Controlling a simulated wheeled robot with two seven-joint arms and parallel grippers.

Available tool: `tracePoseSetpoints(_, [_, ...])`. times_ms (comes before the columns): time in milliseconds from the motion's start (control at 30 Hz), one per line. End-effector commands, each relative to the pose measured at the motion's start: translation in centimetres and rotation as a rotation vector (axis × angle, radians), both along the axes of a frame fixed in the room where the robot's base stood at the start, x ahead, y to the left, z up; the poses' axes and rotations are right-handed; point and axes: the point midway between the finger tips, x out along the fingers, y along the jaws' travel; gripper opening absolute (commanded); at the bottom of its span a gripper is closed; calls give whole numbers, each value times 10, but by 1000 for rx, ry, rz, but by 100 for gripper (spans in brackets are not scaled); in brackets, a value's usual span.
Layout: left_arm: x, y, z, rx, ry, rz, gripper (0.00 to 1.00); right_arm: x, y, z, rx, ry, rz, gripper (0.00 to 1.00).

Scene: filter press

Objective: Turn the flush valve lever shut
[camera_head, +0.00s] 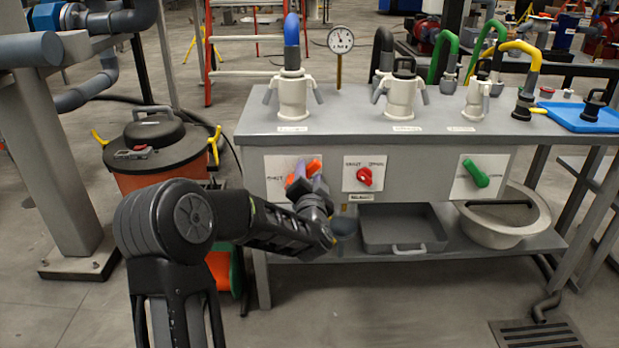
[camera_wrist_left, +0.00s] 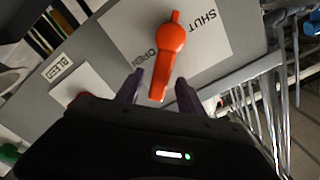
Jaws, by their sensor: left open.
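An orange lever (camera_head: 314,167) sits on a white plate on the front of the grey bench, at the left. In the left wrist view the lever (camera_wrist_left: 164,72) stands over a plate marked OPEN and SHUT. Its handle points down toward my wrist, beside the word OPEN. My left gripper (camera_head: 308,180) is open at the lever. In the wrist view its purple-grey fingers (camera_wrist_left: 160,78) stand on either side of the handle's free end, with gaps visible. I cannot read any flush label. My right gripper is out of view.
A red knob (camera_head: 364,177) is just right of the lever, and a green lever (camera_head: 476,173) is farther right. A grey tray (camera_head: 385,246) and a round basin (camera_head: 541,219) are on the lower shelf. A lidded drum (camera_head: 165,180) stands left of the bench.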

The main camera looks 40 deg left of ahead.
Motion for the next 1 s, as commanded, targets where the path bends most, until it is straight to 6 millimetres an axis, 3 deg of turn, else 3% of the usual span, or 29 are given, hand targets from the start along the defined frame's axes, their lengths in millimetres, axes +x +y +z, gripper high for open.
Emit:
tracePoseSetpoints(133, [0, 0, 0, 0, 0, 0, 45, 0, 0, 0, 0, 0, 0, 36])
tracePoseSetpoints(667, [0, -1, 0, -1, -1, 0, 1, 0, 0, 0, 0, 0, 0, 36])
tracePoseSetpoints(1000, [0, -1, 0, -1, 0, -1, 0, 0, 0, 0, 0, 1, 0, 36])
